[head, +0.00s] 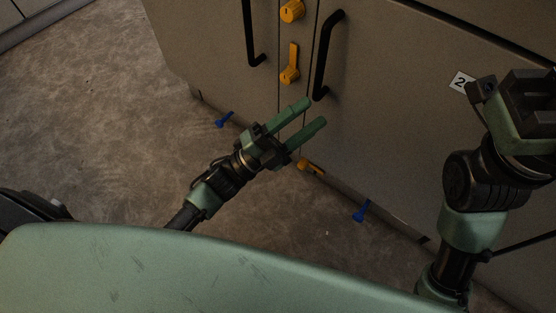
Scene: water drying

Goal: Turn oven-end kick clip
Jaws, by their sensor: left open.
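Small clips sit low along the bottom edge of the cabinet front (385,110): a blue clip (224,119) on the left, an orange clip (311,167) in the middle and a blue clip (361,210) on the right. I cannot tell which one is at the oven end. My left gripper (316,111) is open and empty, with its two green fingers apart. It is in front of the cabinet, above the orange clip in the picture. My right gripper (522,92) is at the right edge, partly cut off, and its jaws are unclear.
Two black handles (327,55) (252,35) stick out from the doors. Between them are an orange knob (292,11) and an orange lever (291,64). A label reading 2 (461,82) is on the right. The grey floor (100,100) at left is clear.

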